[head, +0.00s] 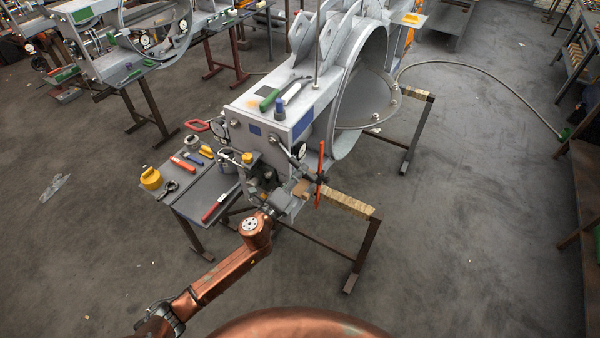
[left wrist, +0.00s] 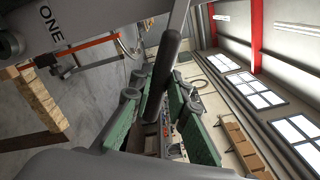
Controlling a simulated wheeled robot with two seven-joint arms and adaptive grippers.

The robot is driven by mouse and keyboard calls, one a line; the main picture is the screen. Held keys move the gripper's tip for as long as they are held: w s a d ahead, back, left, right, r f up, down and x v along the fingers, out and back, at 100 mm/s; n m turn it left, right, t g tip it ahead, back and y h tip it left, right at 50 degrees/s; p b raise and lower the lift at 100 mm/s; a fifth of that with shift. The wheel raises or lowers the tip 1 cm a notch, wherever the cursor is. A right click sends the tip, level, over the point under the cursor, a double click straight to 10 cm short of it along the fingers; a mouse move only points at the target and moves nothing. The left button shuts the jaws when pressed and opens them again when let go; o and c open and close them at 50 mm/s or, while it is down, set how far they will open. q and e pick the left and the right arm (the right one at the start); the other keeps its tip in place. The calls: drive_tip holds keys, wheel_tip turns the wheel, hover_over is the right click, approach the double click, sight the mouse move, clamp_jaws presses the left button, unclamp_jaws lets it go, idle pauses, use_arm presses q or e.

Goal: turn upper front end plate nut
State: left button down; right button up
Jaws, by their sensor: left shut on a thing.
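The grey damper housing (head: 300,105) rests on trestles, its front end plate facing me. My left gripper (head: 303,187) is at the lower right of that end plate, close to a long orange bar (head: 320,172). In the left wrist view my left gripper's green-padded fingers (left wrist: 162,125) close around a dark round handle (left wrist: 166,70), which stands out beyond them. The handle's far end and what it joins are not clear. Small nuts or bolt heads show on the end plate, one of them upper left (head: 234,123); I cannot tell which is the named nut. My right gripper is out of view.
The trestle's padded beam (head: 347,205) is just right of my left gripper. Open floor lies to the right. A hose (head: 480,68) runs across it.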

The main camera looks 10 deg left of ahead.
use_arm(q)
drive_tip(key=shift+r, duration=0.2)
drive_tip(key=shift+s+p, duration=0.1)
drive_tip(key=shift+p, duration=0.6)
drive_tip(key=shift+s+f, duration=0.1)
drive_tip(key=shift+s, duration=0.05)
drive_tip(key=shift+s+a, duration=0.15)
drive_tip(key=shift+s, duration=0.2)
drive_tip(key=shift+s+a, duration=0.15)
drive_tip(key=shift+s, duration=0.05)
idle(0.3)
